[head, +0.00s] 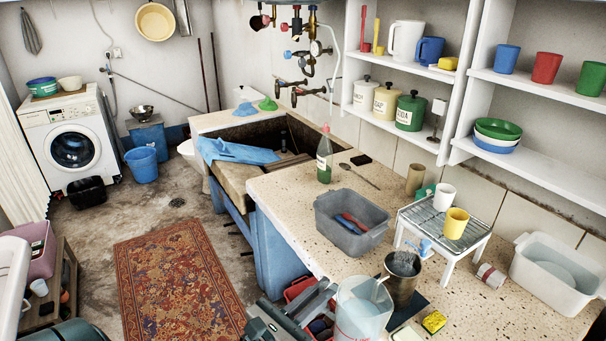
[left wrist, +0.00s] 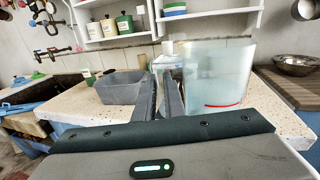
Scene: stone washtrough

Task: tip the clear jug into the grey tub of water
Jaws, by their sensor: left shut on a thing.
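The clear jug (head: 364,312), pale and see-through with a red line low on its side, is at the front edge of the counter in the head view. My left gripper (head: 322,296) is shut at its left side, seemingly on the handle, which the fingers hide. In the left wrist view the jug (left wrist: 217,75) stands about upright, just right of the fingers (left wrist: 164,82). The grey tub (head: 330,222) is on the counter beyond the jug, apart from it. A red and a blue item lie in it; I cannot make out its water. My right gripper is not in view.
A metal pot (head: 402,278) stands right behind the jug. A white rack (head: 447,228) holds a white and a yellow cup. A white tub with water (head: 520,262) is at the right. A green bottle (head: 324,160) stands behind the grey tub. A sponge (head: 434,321) lies near the jug.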

